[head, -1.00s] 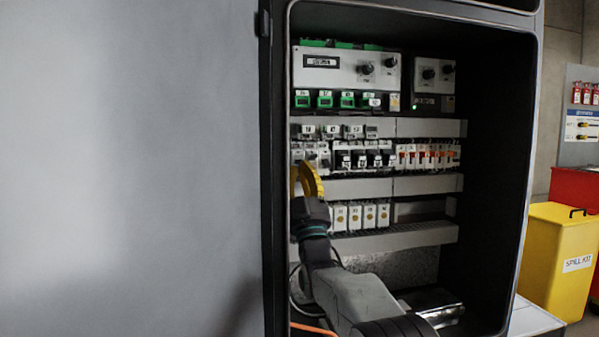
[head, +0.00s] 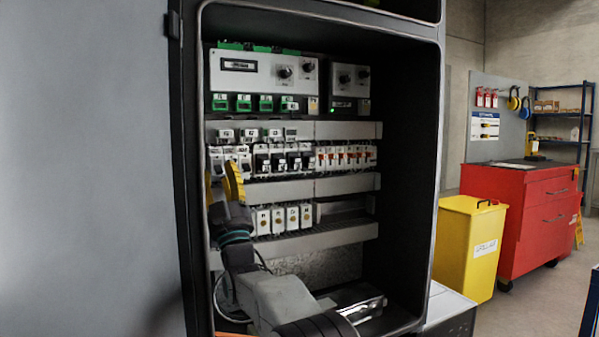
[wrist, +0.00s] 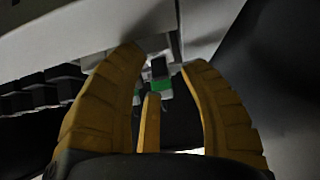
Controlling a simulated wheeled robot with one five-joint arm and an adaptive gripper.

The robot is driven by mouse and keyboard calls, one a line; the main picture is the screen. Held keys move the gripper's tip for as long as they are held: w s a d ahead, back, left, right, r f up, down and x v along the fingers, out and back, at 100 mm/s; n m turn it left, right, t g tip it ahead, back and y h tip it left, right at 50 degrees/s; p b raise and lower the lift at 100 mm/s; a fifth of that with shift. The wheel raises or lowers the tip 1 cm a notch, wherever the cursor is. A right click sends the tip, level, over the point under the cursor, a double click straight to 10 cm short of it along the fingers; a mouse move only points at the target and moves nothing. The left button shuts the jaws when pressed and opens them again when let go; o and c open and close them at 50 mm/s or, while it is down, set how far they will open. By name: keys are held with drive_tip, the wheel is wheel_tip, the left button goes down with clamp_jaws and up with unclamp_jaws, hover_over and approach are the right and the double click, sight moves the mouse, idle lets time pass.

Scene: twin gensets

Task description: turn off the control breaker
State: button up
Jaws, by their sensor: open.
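An open dark cabinet (head: 411,190) holds rows of electrical devices in the head view. The middle row has white breakers at its left end (head: 238,154), black-fronted ones (head: 278,158) in the middle and ones with red-orange levers (head: 345,156) at the right. I cannot tell by label which is the control breaker. My gripper (head: 222,181) is just below the left end of this row, yellow fingers pointing up, open and empty. In the wrist view the open fingers (wrist: 160,62) have a small green-and-black part (wrist: 160,72) showing between them. Contact cannot be told.
A white panel with knobs (head: 262,75) and green devices (head: 243,102) sit above. White relays (head: 285,218) stand in the row below, close to my gripper. The grey door (head: 85,170) fills the left. A yellow bin (head: 467,250) and red tool chest (head: 520,215) stand right.

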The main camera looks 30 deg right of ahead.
drive_tip(key=shift+r, duration=0.1)
drive_tip(key=shift+s+r+g+p, duration=0.25)
drive_tip(key=shift+r+g+p, duration=0.45)
drive_tip(key=shift+g+p, duration=0.4)
drive_tip(key=g+p, duration=0.1)
drive_tip(key=p, duration=0.2)
drive_tip(key=g+p, duration=0.1)
drive_tip(key=p, duration=0.2)
drive_tip(key=shift+r+g+p, duration=0.3)
drive_tip(key=shift+r+p, duration=0.05)
drive_tip(key=shift+s+f, duration=0.2)
drive_tip(key=shift+f, duration=0.1)
drive_tip(key=s+f+t+b, duration=0.1)
drive_tip(key=s+f+b, duration=0.2)
drive_tip(key=s+f, duration=0.55)
drive_tip(key=x, duration=0.4)
drive_tip(key=r+x, duration=0.1)
drive_tip(key=x, duration=0.3)
drive_tip(key=s+r+x, duration=0.1)
drive_tip(key=x, duration=0.3)
drive_tip(key=shift+r, duration=0.2)
drive_tip(key=r+p, duration=0.1)
drive_tip(key=p, duration=0.2)
drive_tip(key=shift+s+g+p, duration=0.1)
drive_tip(key=shift+g+p, duration=0.2)
drive_tip(key=shift+p, duration=0.7)
